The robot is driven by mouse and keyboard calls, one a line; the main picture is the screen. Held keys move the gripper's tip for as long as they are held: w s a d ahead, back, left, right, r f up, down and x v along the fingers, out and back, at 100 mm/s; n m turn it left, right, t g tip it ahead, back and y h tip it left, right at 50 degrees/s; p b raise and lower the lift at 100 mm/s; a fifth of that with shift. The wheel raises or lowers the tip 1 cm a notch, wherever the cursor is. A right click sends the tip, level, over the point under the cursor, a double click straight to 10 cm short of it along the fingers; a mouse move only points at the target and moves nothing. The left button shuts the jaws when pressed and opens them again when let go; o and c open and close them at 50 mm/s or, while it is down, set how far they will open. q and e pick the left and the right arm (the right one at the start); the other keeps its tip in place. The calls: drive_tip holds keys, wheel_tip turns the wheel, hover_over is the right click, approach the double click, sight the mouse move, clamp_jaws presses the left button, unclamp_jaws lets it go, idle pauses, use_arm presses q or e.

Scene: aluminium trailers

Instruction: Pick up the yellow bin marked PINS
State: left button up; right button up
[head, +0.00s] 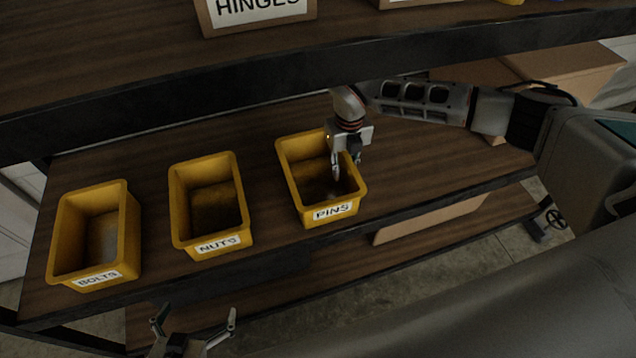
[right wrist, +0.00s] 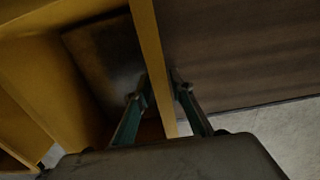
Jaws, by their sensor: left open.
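The yellow bin marked PINS (head: 290,178) stands on the middle shelf, right of two similar bins, its label facing front. It also shows in the right wrist view (right wrist: 153,60). My right gripper (head: 345,172) reaches down at the bin's right wall. In the right wrist view its fingers (right wrist: 158,92) straddle that wall, one inside and one outside, with the tips against or very close to it. The bin's inside is dark; its contents are unclear. My left gripper (head: 194,318) is open and empty, low in front of the shelf, below the NUTS bin.
The yellow NUTS bin (head: 178,205) and BOLTS bin (head: 66,235) stand to the left on the same shelf (head: 262,225). The upper shelf's dark edge (head: 240,88) runs close above. A box marked HINGES (head: 255,15) is on it. Bare shelf lies right of PINS.

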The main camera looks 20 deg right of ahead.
drive_tip(key=shift+r, duration=0.1)
clamp_jaws()
drive_tip(key=shift+w, duration=0.1)
drive_tip(key=shift+r, duration=0.15)
